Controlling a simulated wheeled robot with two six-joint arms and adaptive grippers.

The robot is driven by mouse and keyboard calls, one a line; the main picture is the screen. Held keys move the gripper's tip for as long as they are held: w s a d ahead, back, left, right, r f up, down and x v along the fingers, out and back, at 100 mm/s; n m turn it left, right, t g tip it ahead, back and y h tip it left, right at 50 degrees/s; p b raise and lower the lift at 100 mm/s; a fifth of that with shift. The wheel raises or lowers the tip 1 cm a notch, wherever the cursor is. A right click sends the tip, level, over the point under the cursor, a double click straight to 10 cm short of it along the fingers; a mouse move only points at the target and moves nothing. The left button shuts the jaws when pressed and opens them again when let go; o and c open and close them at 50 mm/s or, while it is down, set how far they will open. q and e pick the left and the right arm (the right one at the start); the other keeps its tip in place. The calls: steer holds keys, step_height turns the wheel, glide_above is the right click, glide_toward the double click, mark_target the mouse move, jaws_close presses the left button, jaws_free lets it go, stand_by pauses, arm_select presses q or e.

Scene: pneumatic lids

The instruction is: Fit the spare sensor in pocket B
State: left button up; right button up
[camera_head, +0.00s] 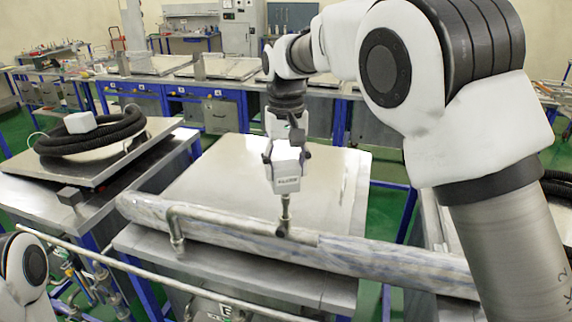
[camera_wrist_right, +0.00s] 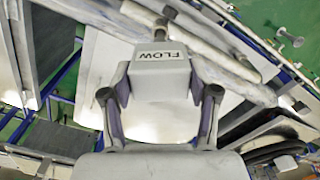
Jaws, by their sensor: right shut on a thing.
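My right gripper (camera_head: 286,150) is shut on a white box-shaped sensor (camera_head: 287,180), in the middle of the head view. In the wrist view the sensor (camera_wrist_right: 160,78) reads FLOW, and the fingers of the right gripper (camera_wrist_right: 160,95) hold it from both sides. The sensor appears over a metal lid (camera_head: 330,185), near an upright pipe fitting (camera_head: 285,212); I cannot tell whether they touch. Another white box (camera_head: 80,122) rests on a coiled black hose at the left. No pocket marked B can be made out. My left gripper is out of view.
A thick pale wrapped pipe (camera_head: 370,258) crosses in front of the lid, with a thin rail (camera_head: 150,272) before it. The coiled black hose (camera_head: 95,138) lies on the left metal table (camera_head: 170,130). Blue-framed benches (camera_head: 180,88) line the back. Much of the lid is clear.

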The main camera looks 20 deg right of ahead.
steer(key=shift+f, duration=0.7)
steer(key=o, duration=1.2)
step_height(320, 180, up, 3)
steer(key=shift+f+p, duration=0.15)
steer(key=shift+p, duration=1.05)
steer(key=shift+r, duration=2.15)
